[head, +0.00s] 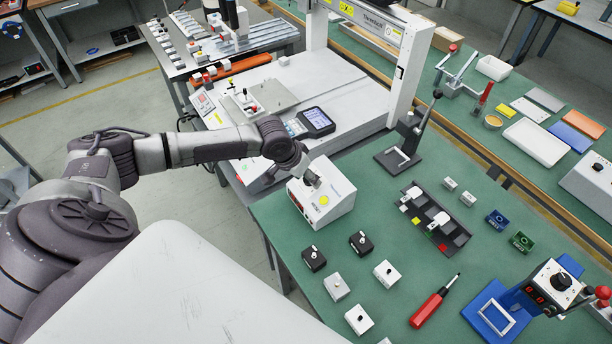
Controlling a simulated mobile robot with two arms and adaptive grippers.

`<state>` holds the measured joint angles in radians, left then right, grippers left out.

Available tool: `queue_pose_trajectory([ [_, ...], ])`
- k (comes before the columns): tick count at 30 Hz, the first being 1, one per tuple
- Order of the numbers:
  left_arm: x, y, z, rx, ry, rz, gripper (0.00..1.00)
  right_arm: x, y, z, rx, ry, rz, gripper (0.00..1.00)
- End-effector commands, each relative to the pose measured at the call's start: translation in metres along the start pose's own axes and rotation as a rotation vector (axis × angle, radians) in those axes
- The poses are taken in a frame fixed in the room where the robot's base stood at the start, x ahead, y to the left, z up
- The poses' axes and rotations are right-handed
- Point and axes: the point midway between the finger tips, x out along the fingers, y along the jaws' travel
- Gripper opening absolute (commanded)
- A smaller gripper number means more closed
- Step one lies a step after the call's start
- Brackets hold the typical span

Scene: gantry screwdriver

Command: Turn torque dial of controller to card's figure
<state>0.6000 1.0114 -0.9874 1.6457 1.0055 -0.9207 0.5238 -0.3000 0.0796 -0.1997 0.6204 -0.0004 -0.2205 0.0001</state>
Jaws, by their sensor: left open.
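A white box-shaped controller (338,200) stands at the left edge of the green bench, with a small red display on its front and a yellow round mark. My left arm reaches in from the left. Its gripper (313,178) is open, at the top of this controller. The gripper covers part of the box, so I cannot make out a dial there or whether the fingers touch it. A small white card with red print (203,103) is on the gantry table; its figure is too small to read. My right gripper is not in view.
Small switch boxes (337,287), a red screwdriver (433,302) and a dark tray (433,220) lie on the bench. A blue-based device with a black knob (556,283) is at right. The gantry post (408,75) rises behind.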

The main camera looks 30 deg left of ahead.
Motion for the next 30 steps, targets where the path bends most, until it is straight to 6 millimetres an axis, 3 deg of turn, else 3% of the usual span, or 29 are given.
queue_pose_trajectory([
  [7, 0.0007, 0.0000, -0.0001, 0.000, 0.000, 0.000, 0.55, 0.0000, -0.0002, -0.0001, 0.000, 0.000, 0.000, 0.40],
  [17, 0.0004, 0.0000, 0.0000, 0.000, 0.000, 0.000, 0.00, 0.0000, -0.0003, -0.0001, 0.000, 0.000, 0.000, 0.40],
  [30, -0.0013, 0.0008, -0.0006, 0.081, -0.001, 0.001, 0.00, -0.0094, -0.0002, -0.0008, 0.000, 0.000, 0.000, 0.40],
])
